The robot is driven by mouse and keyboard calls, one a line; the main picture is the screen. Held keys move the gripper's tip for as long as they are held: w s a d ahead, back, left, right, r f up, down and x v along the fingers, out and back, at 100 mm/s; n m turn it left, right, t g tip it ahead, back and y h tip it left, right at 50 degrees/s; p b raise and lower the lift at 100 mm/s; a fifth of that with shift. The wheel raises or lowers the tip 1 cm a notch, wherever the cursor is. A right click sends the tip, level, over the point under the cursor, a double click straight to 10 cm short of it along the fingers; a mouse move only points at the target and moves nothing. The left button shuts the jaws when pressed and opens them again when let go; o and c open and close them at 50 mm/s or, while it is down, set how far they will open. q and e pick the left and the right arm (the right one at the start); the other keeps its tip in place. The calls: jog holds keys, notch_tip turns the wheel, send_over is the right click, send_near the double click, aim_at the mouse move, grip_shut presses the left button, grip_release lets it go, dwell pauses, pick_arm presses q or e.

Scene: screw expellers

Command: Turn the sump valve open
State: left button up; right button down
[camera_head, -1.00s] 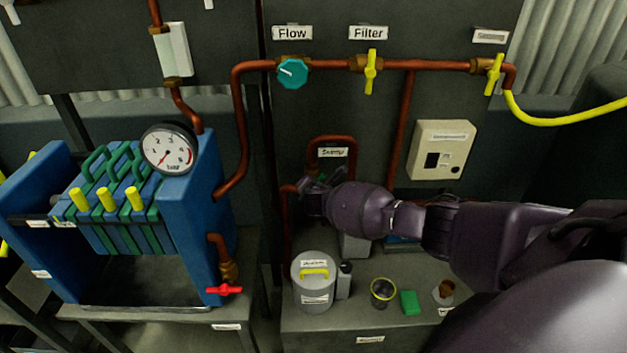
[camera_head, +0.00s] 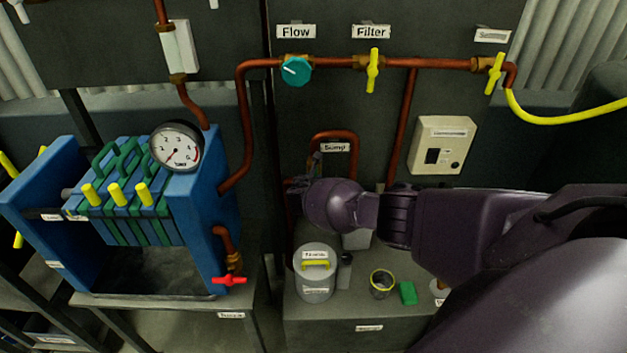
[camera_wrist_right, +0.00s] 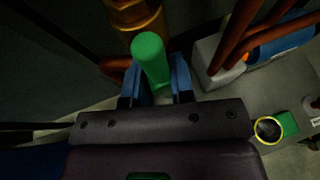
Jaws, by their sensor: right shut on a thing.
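The sump valve's green handle (camera_wrist_right: 150,60) stands between the two blue fingers of my right gripper (camera_wrist_right: 155,82) in the right wrist view, and the gripper is shut on it. The valve's brass body (camera_wrist_right: 137,14) shows just beyond the handle. In the head view my right gripper (camera_head: 300,186) is at the pipe below the "Sump" label (camera_head: 335,147). My wrist and forearm hide most of the valve there. My left gripper is not in view.
A lidded grey canister (camera_head: 314,285) stands below my right wrist. A yellow-rimmed cup (camera_head: 382,284) and green block (camera_head: 408,293) sit to its right. The blue filter press (camera_head: 190,210) with its gauge (camera_head: 176,146) is at left. Copper pipe (camera_head: 330,62) runs above.

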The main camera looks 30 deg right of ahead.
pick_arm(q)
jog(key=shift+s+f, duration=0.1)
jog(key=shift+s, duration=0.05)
pick_arm(e)
jog(key=shift+s+d+f, duration=0.2)
jog(key=shift+s+f, duration=0.1)
jog(key=shift+f, duration=0.05)
jog(key=c, duration=1.4)
grip_release()
jog(key=o, duration=0.3)
jog(key=shift+r, duration=0.15)
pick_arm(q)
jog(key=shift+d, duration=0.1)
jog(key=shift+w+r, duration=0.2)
pick_arm(e)
jog(key=shift+w+a+r, duration=0.1)
jog(key=shift+r, duration=0.05)
pick_arm(q)
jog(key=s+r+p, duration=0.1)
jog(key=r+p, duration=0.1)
jog(key=p, duration=0.2)
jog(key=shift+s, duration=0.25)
pick_arm(e)
jog(key=v, duration=1)
jog(key=shift+s+a, duration=0.25)
